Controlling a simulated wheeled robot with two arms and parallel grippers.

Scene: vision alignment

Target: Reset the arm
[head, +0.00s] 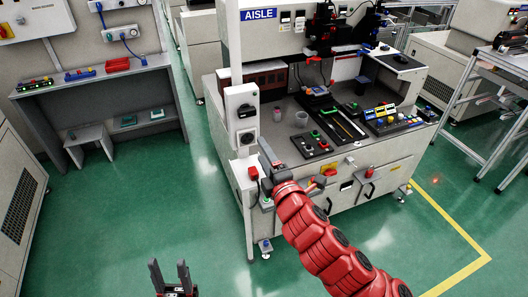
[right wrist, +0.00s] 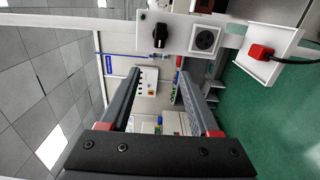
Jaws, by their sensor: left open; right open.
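My right arm, red and segmented, reaches in from the lower right of the head view. Its dark gripper (head: 266,160) is in front of the workbench's left front corner, close to the white switch boxes in the picture. In the right wrist view its two fingers (right wrist: 158,80) are apart with nothing between them. My left gripper (head: 169,268) is low at the bottom edge of the head view, over the green floor. Its two dark fingers point up, apart and empty. The left arm itself is mostly out of view.
A workbench (head: 372,188) with tools and small devices stands ahead. A grey side table (head: 90,78) stands at left. Green floor (head: 120,215) is clear between.

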